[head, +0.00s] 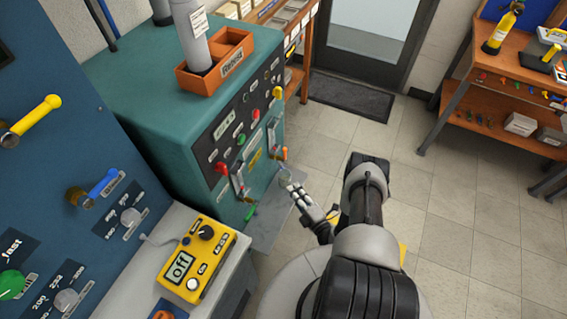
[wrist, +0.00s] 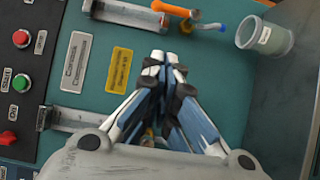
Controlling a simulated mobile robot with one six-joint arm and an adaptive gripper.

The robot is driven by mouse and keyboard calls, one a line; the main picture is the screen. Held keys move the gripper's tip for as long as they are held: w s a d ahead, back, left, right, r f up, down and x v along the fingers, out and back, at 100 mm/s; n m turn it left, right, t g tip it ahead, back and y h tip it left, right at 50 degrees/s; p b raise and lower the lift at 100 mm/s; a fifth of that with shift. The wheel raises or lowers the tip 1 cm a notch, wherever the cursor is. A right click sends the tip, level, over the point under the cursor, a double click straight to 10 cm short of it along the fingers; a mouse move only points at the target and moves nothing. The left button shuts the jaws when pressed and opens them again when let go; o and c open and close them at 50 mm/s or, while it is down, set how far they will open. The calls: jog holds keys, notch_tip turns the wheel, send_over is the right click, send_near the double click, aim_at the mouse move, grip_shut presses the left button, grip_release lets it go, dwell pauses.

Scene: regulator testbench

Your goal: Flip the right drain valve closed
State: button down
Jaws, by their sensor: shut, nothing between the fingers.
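The teal testbench panel (head: 262,172) carries two upright metal channels. Near the lower end of the right channel (head: 272,135) is an orange handle (head: 284,153). My gripper (head: 298,190) points at the panel. In the wrist view its fingers (wrist: 163,62) are together and empty, below the orange handle and apart from it.
A yellow meter reading "Off" (head: 197,258) sits on the grey bench. The floor to the right is clear.

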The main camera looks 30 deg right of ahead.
jog(key=b, duration=0.3)
send_near(285, 155)
jog(key=w+a, duration=0.3)
jog(key=a, duration=0.3)
jog(key=w+d, duration=0.1)
jog(key=w+d+b, duration=0.2)
jog(key=shift+w+r, duration=0.25)
jog(key=shift+w, duration=0.05)
jog(key=shift+r, duration=0.1)
jog(key=shift+w+d+r+m+g+p, duration=0.15)
jog(key=shift+d+m+g+p, duration=0.1)
jog(key=shift+m+g+p, duration=0.4)
